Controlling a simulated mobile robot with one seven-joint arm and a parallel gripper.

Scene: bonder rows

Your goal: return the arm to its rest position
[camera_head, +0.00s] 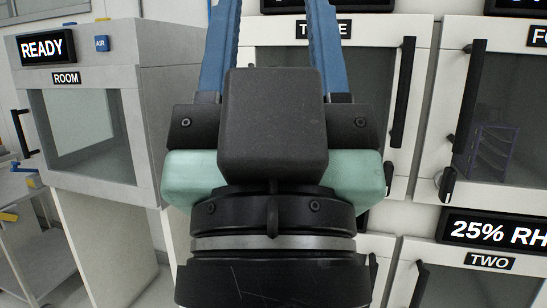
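My gripper (273,30) fills the middle of the head view, seen from behind and pointing away from the camera. Its two blue fingers stand well apart, so it is open. Nothing shows between the visible parts of the fingers. The fingertips are cut off by the top edge. The black housing and wrist of my arm hide part of the cabinets behind. How far the gripper is from the cabinet fronts cannot be told.
A grey cabinet (153,110) with a READY display (47,48) and a ROOM window stands left. White cabinets with black handles (403,92) stand behind and right; a dark rack (487,150) shows inside one. A 25% RH display (492,230) sits lower right. A metal cart (30,262) stands far left.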

